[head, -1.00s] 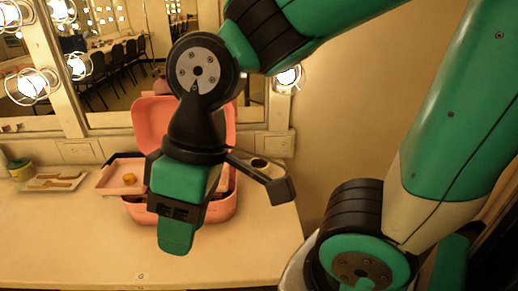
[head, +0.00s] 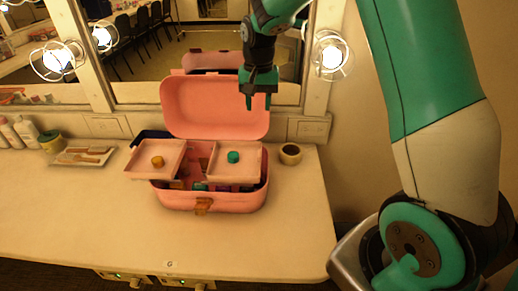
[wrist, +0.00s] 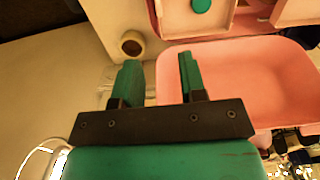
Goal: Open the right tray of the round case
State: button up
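The pink round-cornered case (head: 212,202) stands on the table with its lid (head: 215,105) raised. Its left tray (head: 140,170), with an amber knob (head: 157,161), sticks out past the case's left side. The right tray (head: 220,176), with a green knob (head: 233,157), sits over the right part of the case body. My gripper (head: 258,104) is open and empty, fingers down, above the trays near the lid's right part. In the wrist view its fingers (wrist: 158,62) are apart beside the lid (wrist: 230,75); the green knob (wrist: 201,5) shows at the top edge.
A small brown-rimmed cup (head: 290,154) stands just right of the case. A flat tray of brushes (head: 83,156), a green-yellow jar (head: 50,142) and white bottles (head: 24,130) are at the left. Mirrors and lit bulbs (head: 331,55) rise behind. The table front is clear.

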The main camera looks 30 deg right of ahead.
aim_at(259, 154)
jog(key=f+p, duration=0.1)
jog(key=f, duration=0.5)
jog(key=f+p, duration=0.1)
jog(key=f, duration=0.5)
jog(key=f+p, duration=0.2)
jog(key=f, duration=0.3)
jog(key=shift+w+d+f, duration=0.25)
jog(key=shift+d+f, duration=0.05)
jog(key=shift+f, duration=0.1)
grip_shut()
